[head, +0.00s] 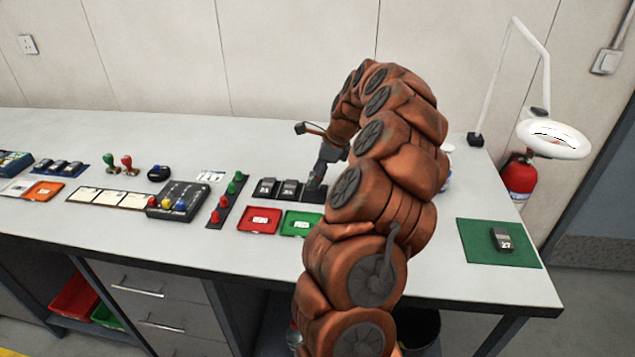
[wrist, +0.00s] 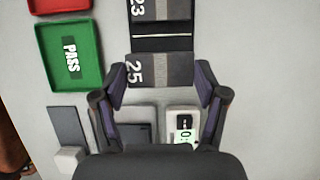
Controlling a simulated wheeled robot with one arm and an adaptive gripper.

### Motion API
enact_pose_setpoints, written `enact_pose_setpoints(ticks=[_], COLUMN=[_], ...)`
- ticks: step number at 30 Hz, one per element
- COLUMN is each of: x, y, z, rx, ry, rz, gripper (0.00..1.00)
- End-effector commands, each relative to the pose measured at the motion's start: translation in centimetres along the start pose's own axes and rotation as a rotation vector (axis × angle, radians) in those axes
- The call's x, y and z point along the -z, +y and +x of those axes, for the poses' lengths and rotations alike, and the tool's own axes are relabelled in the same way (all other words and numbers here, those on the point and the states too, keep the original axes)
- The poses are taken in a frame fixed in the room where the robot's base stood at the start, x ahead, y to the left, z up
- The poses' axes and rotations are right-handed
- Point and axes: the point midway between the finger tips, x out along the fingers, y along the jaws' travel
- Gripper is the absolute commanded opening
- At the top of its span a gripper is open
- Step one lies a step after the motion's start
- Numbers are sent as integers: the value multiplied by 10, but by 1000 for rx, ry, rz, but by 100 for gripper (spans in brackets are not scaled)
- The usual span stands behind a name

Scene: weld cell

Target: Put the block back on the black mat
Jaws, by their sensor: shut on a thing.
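My gripper (wrist: 160,78) is shut on a dark grey block marked 25 (wrist: 162,68), with one finger at each side of it. In the wrist view, block 25 is at the black mat (wrist: 161,30), just below a block marked 23 (wrist: 162,9). I cannot tell if block 25 touches the mat. In the head view, my gripper (head: 316,184) is low at the right end of the black mat, where two blocks stand at the left (head: 265,187) and middle (head: 290,188). A block marked 27 (head: 501,238) lies on a green mat (head: 478,248) at the right.
A red tray (head: 260,220) and a green tray (head: 301,224), marked PASS, stand in front of the black mat. Left of them is a rack of red and green knobs (head: 226,200). A white device with a display (wrist: 184,125) is near my gripper. A lamp (head: 553,138) stands right.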

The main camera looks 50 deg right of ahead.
Motion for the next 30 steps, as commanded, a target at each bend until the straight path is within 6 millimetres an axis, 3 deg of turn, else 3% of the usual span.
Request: enact_pose_setpoints(ticks=[5,15,26,27,30], x=[0,13,15,14,14], y=[-3,-3,-3,-3,-3], z=[3,33,36,36,36], rx=[-3,0,0,0,0], ry=[1,0,1,1,1], rz=[0,0,0,0,0], gripper=[23,23,23,77,87])
